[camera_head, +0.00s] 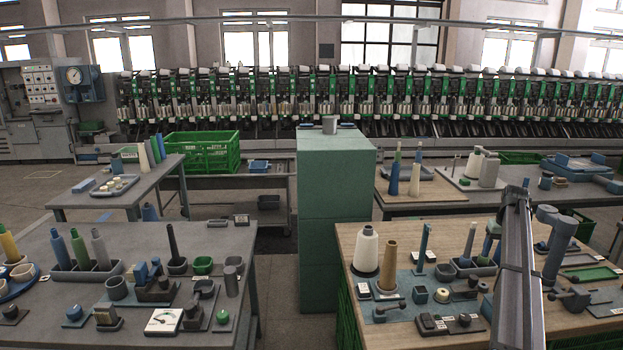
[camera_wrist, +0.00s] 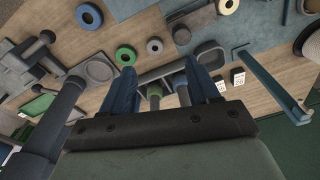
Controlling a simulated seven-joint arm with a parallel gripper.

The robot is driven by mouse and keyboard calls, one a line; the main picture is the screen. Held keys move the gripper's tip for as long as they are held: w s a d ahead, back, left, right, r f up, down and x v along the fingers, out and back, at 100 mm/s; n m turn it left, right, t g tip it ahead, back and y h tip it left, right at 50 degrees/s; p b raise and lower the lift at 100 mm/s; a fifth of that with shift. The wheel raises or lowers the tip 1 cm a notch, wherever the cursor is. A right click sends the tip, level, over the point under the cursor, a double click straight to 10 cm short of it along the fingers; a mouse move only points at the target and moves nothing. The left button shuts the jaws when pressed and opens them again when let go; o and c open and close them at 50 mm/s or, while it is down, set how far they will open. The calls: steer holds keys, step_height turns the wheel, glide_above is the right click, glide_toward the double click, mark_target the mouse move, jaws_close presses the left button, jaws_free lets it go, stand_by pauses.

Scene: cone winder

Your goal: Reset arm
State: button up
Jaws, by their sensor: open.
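My gripper (camera_wrist: 160,66) shows in the wrist view with its two blue fingers apart and nothing held between them. It is above the wooden-topped bench (camera_head: 450,235), over a dark tray (camera_wrist: 208,52). A green upright piece (camera_wrist: 154,92) and a blue-grey one (camera_wrist: 183,95) show in the gap between the fingers, farther off; whether they touch the fingers cannot be told. In the head view my grey arm link (camera_head: 517,270) rises over the right bench, and I cannot make out the gripper clearly there.
Close by stand a white yarn cone (camera_head: 366,250), a tan cone (camera_head: 388,267), a tall blue post (camera_head: 423,248) and a thick blue-grey post (camera_head: 558,250). Small rings and a green ring (camera_wrist: 125,55) lie below. A green cabinet (camera_head: 335,215) stands between the benches; the left bench (camera_head: 40,320) is crowded.

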steer(key=s+d+f+m+t+h, duration=0.1)
steer(key=s+d+f+t, duration=0.1)
steer(key=s+d+f, duration=0.45)
steer(key=s+d+f+t+h, duration=0.1)
steer(key=s+d+f+t, duration=0.25)
steer(key=s+d, duration=0.6)
steer(key=s+a+f+m, duration=0.1)
steer(key=s+a+f, duration=0.5)
steer(key=f, duration=0.4)
steer(key=s+a+f+m+g, duration=0.15)
steer(key=s+a+f, duration=0.25)
steer(key=s+f, duration=0.45)
steer(key=s+a+f+m, duration=0.1)
steer(key=s+a+f, duration=0.4)
steer(key=f, duration=0.6)
steer(key=s+a+f+n+g+y, duration=0.15)
steer(key=a+f, duration=0.25)
steer(key=a, duration=0.7)
steer(key=s+a+f+g+y, duration=0.1)
steer(key=a+f+g, duration=0.15)
steer(key=a, duration=0.75)
steer(key=s+a+f+n+g+y, duration=0.15)
steer(key=a+f, duration=0.35)
steer(key=a, duration=0.6)
steer(key=s+a+n+g+h, duration=0.2)
steer(key=s+a+n+g, duration=0.2)
steer(key=s+a, duration=1.3)
steer(key=shift+s+a+f+g, duration=0.35)
steer(key=shift+a+g, duration=0.25)
steer(key=shift+g, duration=0.55)
